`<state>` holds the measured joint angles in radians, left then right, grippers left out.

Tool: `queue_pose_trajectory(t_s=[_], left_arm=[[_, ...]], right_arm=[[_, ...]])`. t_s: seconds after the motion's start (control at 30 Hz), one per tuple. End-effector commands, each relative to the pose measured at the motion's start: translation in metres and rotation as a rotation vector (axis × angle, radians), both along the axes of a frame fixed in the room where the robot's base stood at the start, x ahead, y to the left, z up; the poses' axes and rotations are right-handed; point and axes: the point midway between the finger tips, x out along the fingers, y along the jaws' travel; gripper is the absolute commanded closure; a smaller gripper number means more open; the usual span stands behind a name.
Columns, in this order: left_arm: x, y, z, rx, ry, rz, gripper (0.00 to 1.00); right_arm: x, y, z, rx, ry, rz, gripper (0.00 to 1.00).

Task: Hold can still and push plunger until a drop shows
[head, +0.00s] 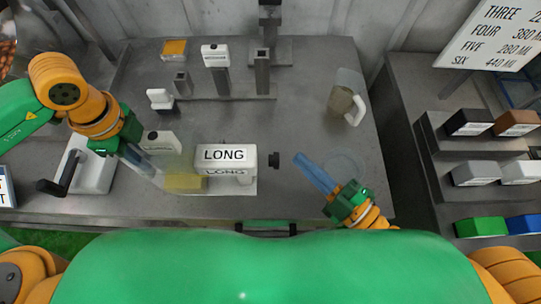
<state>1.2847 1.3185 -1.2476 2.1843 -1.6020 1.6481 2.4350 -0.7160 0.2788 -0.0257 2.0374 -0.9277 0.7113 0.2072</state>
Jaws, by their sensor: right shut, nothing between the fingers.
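A white body labelled LONG (226,158), which I take for the can, stands at the middle of the bench. A black knob (274,160), likely its plunger, sticks out on its right side. My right gripper (300,159) is shut and empty, its blue fingertips just right of the knob with a small visible gap. My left gripper (148,170) is left of the white body, its fingers pointing down and right, apart from it. Whether its fingers are open is unclear. A yellow translucent block (186,182) sits at the body's left end. I see no drop.
A white crank unit (92,165) with a black handle stands at the left. A small white block (162,142) sits behind my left fingers. A clear jug (345,103) stands at the back right. Posts and a rail (225,98) are behind. Stepped shelves hold coloured boxes at right.

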Motion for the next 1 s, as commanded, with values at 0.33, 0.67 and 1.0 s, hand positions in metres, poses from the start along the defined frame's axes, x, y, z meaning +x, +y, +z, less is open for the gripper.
queue_pose_trajectory(t_s=[0.33,0.67,1.0], left_arm=[[0.000,0.000,0.000,0.000,0.001,0.000,1.00],[0.000,0.000,0.000,0.000,0.001,0.000,1.00],[0.000,0.000,0.000,0.000,0.001,0.000,1.00]], right_arm=[[0.000,-0.034,-0.001,-0.002,0.002,0.001,1.00],[0.000,-0.039,0.000,0.001,-0.001,-0.001,1.00],[0.000,-0.039,0.000,0.001,-0.001,-0.001,1.00]])
